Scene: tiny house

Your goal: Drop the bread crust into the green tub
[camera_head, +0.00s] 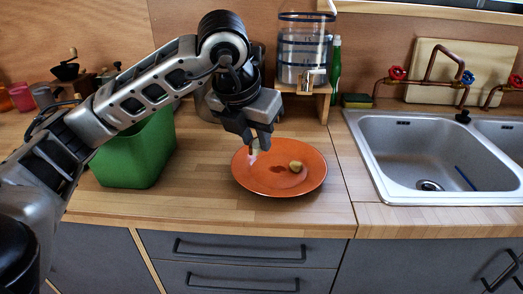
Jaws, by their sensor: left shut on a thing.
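My left gripper (257,143) points down over the left part of the orange plate (308,184). It is shut on a small pale piece (254,154), partly hidden by the fingers; I cannot tell for sure whether this is the bread crust. The piece is at or just above the plate; a gap is not clear. A small rounded tan-brown piece (295,166) lies on the plate to the right, with a dark red patch beside it. The green tub (137,156) stands on the counter left of the plate, partly behind my left arm. My right gripper is not in view.
A water dispenser (303,50) on a wooden stand (323,103) and a green bottle (335,65) stand behind the plate. A metal sink (400,150) is at the right. Bare counter (200,185) lies between tub and plate. Several cups and a grinder (65,70) are at the back left.

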